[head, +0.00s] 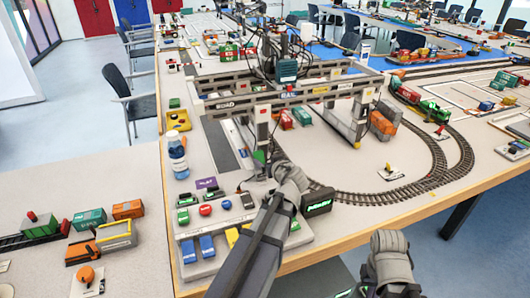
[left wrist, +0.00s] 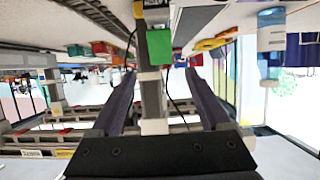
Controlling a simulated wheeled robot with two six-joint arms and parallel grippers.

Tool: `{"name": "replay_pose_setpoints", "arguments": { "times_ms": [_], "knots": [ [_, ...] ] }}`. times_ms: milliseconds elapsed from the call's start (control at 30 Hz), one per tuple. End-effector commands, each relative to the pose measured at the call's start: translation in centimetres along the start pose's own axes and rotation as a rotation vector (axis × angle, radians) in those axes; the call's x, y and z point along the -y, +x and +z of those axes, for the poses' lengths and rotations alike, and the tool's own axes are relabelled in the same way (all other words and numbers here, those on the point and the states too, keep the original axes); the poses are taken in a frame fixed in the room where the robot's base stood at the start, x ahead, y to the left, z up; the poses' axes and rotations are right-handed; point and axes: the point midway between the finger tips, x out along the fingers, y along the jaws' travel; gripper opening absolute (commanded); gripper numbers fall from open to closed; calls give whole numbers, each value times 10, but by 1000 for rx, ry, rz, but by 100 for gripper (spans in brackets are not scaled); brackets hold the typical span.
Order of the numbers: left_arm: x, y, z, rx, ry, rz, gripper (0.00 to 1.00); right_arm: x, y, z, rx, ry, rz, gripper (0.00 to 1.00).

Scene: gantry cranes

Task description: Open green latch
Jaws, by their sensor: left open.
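The green latch (head: 259,156) is a small green block on the grey gantry crane leg, close to my left gripper (head: 268,163) in the head view. In the left wrist view the green latch (left wrist: 159,46) shows on the grey post, in the upper middle. My left gripper (left wrist: 160,78) is open there, its two dark fingers apart on either side of the post. The green latch lies just beyond the fingertips, and no contact is visible. In the head view my wrist hides part of the gripper. The fingers of my right gripper do not show.
The gantry crane (head: 290,98) spans the table. A control panel (head: 205,268) with colored buttons stands in front left, near a blue-labelled bottle (head: 177,155). A dark sign (head: 319,202) stands right of my left wrist. Curved track (head: 400,190) runs on the right.

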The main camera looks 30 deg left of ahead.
Motion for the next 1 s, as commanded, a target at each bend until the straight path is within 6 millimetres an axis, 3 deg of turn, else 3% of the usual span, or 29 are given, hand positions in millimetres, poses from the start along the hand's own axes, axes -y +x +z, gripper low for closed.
{"name": "replay_pose_setpoints", "arguments": {
  "times_ms": [267, 733, 1000],
  "knots": [
    [0, 9, 1, 1, -1, -1, 80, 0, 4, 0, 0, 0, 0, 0],
    [-1, 74, 2, 2, -1, -2, 80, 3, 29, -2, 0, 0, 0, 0],
    [0, 78, 0, 1, 0, -1, 80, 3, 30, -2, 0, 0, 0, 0]
  ]
}}
